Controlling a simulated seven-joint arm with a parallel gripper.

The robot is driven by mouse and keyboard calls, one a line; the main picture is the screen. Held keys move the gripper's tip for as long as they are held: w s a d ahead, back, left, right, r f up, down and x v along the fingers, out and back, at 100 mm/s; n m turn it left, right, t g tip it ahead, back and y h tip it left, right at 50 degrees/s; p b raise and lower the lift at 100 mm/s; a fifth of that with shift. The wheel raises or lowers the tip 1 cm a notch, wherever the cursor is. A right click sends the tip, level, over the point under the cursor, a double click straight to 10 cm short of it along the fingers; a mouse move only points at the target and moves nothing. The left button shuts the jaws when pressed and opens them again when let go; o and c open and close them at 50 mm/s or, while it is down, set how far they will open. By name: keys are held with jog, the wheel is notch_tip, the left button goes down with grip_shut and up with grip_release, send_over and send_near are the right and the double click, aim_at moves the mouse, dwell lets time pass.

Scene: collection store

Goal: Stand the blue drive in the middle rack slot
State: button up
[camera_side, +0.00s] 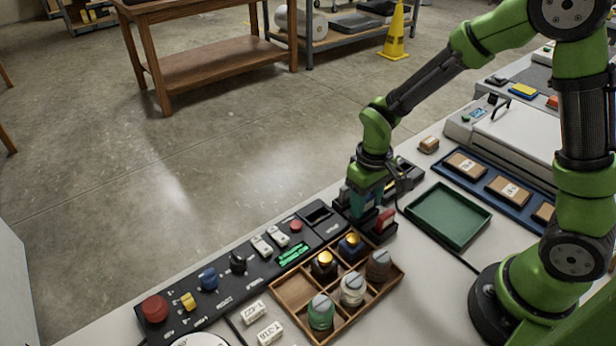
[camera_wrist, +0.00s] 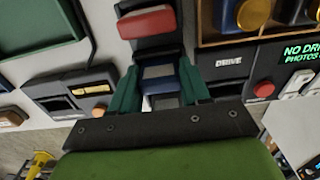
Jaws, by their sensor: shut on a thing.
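My gripper (camera_side: 361,207) is low over the dark rack (camera_side: 383,238), beside the red drive (camera_side: 386,219). In the wrist view its two teal fingers (camera_wrist: 158,90) are shut on the blue drive (camera_wrist: 158,85), which shows blue edges and a grey face. The red drive (camera_wrist: 147,22) stands in the rack slot at the far end from the fingers, apart from the blue drive. The blue drive is mostly hidden by the fingers in the side view. I cannot tell how deep its lower end sits in the rack.
A wooden compartment tray (camera_side: 297,291) with several knobbed jars is close in front of the rack. A black control panel (camera_side: 222,291) runs to the left. An empty green tray (camera_side: 449,216) lies to the right. A blue tray (camera_side: 478,176) with boxes is behind it.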

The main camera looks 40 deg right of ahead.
jog(key=shift+f, duration=0.15)
jog(key=o, duration=0.8)
jog(key=shift+r, duration=5.5)
